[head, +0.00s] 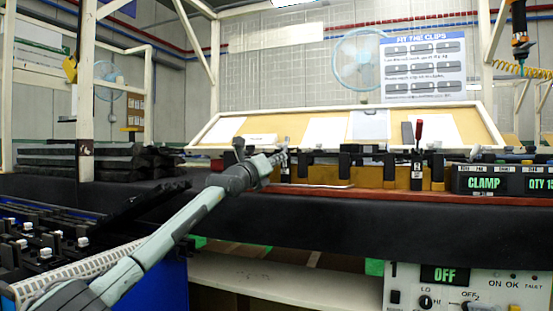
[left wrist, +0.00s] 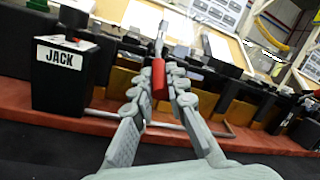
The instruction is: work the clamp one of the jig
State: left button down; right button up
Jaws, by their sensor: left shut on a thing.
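The jig (head: 330,172), a long orange-brown fixture with several black blocks on a reddish base, lies along the dark bench. My left gripper (head: 280,158) reaches its left end from the lower left. In the left wrist view, my left gripper (left wrist: 158,88) has its two grey fingers on either side of a red clamp handle (left wrist: 159,76), shut on it. A metal rod rises beyond the handle. In the head view the gripper hides this handle. Another clamp with an upright red handle (head: 419,132) stands free further right. My right gripper is out of view.
A block marked JACK (left wrist: 62,68) stands left of the held handle. A CLAMP display (head: 484,183) stands at the bench's right. A blue bin of dark parts (head: 60,240) is at lower left, and a control panel (head: 465,290) at lower right.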

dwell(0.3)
pick_arm(q)
jog(key=c, duration=1.5)
grip_release()
jog(key=shift+s+a+f, duration=0.15)
jog(key=shift+s+f, duration=0.1)
jog(key=shift+s, duration=0.3)
jog(key=v, duration=1.1)
jog(key=shift+r, duration=0.2)
jog(key=shift+w+f, duration=0.1)
